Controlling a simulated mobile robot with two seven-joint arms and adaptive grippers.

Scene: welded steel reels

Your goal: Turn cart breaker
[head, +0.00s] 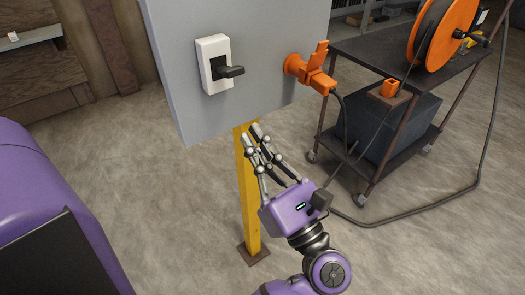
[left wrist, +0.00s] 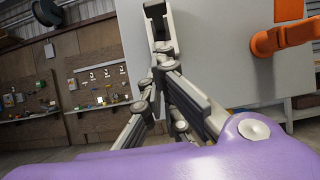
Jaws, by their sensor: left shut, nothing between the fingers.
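A white breaker box (head: 213,52) with a black handle (head: 231,71) is mounted on the grey panel (head: 265,35) in the head view. The handle sticks out to the right, roughly level. My left gripper (head: 258,134) is below and to the right of the breaker, near the panel's lower edge, apart from the handle. Its fingers are shut and hold nothing. My right gripper is not in view.
An orange plug (head: 312,70) sits on the panel's right side, its cable running toward a dark wheeled cart (head: 372,50). The cart carries an orange reel (head: 445,32) and a small orange piece (head: 390,88). A yellow post (head: 246,190) supports the panel. Floor to its left is clear.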

